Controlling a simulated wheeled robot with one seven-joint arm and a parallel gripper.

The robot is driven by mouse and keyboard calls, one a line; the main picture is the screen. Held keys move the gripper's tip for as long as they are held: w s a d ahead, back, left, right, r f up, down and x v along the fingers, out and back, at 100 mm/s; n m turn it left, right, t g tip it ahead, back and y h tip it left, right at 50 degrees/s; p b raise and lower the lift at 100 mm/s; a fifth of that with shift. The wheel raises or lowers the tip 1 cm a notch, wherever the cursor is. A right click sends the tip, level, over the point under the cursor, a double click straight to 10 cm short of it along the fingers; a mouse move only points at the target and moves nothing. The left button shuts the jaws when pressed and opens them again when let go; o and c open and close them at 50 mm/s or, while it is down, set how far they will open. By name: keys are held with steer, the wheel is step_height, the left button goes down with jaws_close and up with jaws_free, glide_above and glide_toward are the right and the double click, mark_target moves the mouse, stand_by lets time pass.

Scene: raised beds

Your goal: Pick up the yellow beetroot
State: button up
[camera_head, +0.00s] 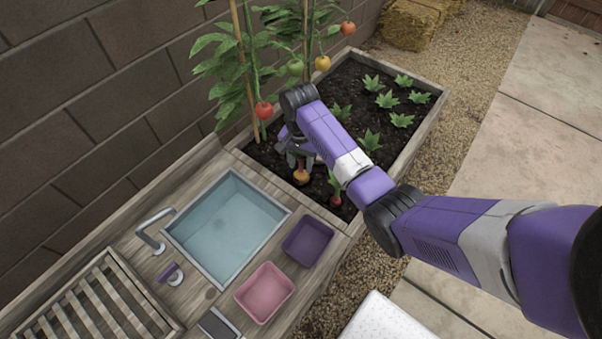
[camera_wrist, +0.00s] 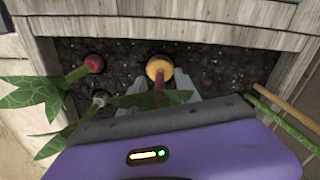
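The yellow beetroot (camera_head: 300,176) sits in the dark soil near the front end of the planted bed. In the wrist view its round orange-yellow top (camera_wrist: 159,67) shows just beyond my fingers, with reddish stalks and a green leaf running back toward the palm. My gripper (camera_head: 296,157) is directly above it, pointing down. In the wrist view the grey fingers (camera_wrist: 158,95) stand apart on either side of the stalks, so the gripper looks open. The leaf and palm hide part of the fingers; contact cannot be told.
A red beetroot (camera_head: 335,200) grows close by, and a pale one (camera_wrist: 100,97) shows in the wrist view. Staked tomato plants (camera_head: 240,65) stand beside the arm. A sink (camera_head: 225,226), a purple tray (camera_head: 307,241) and a pink tray (camera_head: 264,293) are in front.

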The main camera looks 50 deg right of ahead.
mark_target(301, 172)
steer(key=shift+f, duration=1.25)
jaws_close()
steer(key=shift+r, duration=0.1)
